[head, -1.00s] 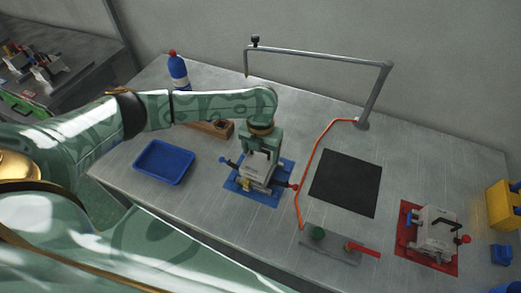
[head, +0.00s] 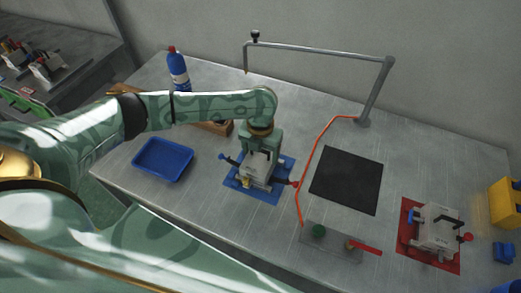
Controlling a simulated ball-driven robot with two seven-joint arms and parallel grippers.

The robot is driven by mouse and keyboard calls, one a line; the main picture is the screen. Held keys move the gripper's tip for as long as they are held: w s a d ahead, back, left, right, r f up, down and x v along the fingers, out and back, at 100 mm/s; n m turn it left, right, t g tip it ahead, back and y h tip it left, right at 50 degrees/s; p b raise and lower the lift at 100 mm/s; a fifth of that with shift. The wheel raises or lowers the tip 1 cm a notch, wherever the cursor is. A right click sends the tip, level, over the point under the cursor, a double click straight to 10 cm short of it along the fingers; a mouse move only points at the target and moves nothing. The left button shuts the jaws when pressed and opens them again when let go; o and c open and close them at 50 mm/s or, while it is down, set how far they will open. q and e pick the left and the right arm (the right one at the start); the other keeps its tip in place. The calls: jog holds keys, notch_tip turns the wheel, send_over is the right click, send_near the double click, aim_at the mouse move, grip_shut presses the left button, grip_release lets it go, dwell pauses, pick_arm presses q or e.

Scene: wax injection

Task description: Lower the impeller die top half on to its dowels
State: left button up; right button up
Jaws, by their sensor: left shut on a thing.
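The impeller die (head: 256,170) is a pale grey block on the blue mat (head: 268,197), with a blue-ended handle at its left and a red-ended one at its right. My left gripper (head: 261,152) points down over it and is shut on the die's top half. The arm and gripper hide the back of the die. The dowels and any gap between the halves are too small to tell. My right gripper is not in view.
Another grey die (head: 437,232) stands on a red mat at the right. A blue tray (head: 163,160) lies left of the blue mat. A black mat (head: 346,180), an orange hose (head: 309,168) and a plate with a red lever (head: 364,247) lie to the right. A blue bottle (head: 178,70) stands behind.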

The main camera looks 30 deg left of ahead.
pick_arm(q)
jog(key=shift+f, duration=0.3)
jog(key=o, duration=1.4)
jog(key=shift+o, duration=1.2)
jog(key=shift+r, duration=0.1)
notch_tip(320, 180, up, 16)
jog(key=p, duration=0.3)
jog(key=shift+p, duration=0.4)
